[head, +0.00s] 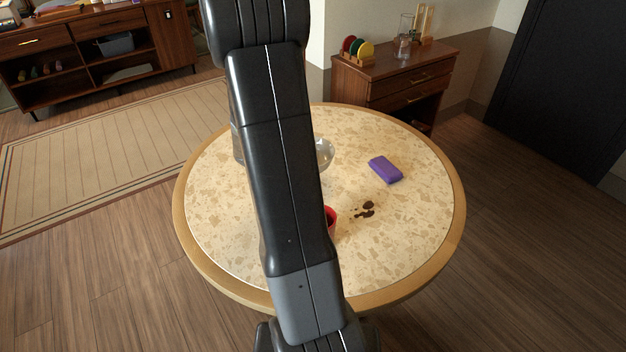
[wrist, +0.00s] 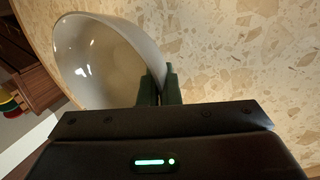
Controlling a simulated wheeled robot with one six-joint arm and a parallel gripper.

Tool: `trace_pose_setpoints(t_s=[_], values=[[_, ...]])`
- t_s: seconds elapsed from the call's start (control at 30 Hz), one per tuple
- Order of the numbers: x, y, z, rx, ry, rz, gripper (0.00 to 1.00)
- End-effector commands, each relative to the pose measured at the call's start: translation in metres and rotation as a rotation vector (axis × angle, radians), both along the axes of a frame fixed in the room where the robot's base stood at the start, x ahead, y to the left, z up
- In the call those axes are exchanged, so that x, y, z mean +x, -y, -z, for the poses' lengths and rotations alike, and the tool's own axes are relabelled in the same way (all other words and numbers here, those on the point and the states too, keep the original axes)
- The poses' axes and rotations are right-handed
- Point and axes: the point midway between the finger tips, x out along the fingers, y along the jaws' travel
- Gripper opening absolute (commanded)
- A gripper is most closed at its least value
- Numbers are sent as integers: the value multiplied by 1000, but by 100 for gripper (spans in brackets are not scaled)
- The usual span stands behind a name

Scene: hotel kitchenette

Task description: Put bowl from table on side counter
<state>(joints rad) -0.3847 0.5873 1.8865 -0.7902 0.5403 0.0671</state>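The bowl (head: 325,153) is pale, glossy and round. In the head view it shows over the far half of the round table (head: 410,260), partly hidden behind my arm. In the wrist view the bowl (wrist: 105,60) fills the upper left, with its inside facing the camera. My gripper (wrist: 160,84) has its fingers close together, with the bowl's wall pinched between them. I cannot tell whether the bowl touches the table. In the head view my arm hides the gripper. A wooden side counter (head: 395,68) with drawers stands beyond the table.
On the table are a purple block-like item (head: 385,169), a red cup (head: 331,220) partly behind my arm, and a dark spill (head: 365,210). The side counter holds a rack of coloured discs (head: 357,47) and glassware (head: 403,45); its front top looks clear.

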Motion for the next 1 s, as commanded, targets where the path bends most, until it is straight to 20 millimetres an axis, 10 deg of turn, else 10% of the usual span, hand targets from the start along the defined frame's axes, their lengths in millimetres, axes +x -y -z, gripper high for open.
trace_pose_setpoints(t_s=[0.5, 0.93, 1.0], values=[[0, 0, 69, 0, 0, 2, 0], [1, 0, 73, 1, 2, 2, 0], [0, 0, 72, 1, 1, 3, 15]])
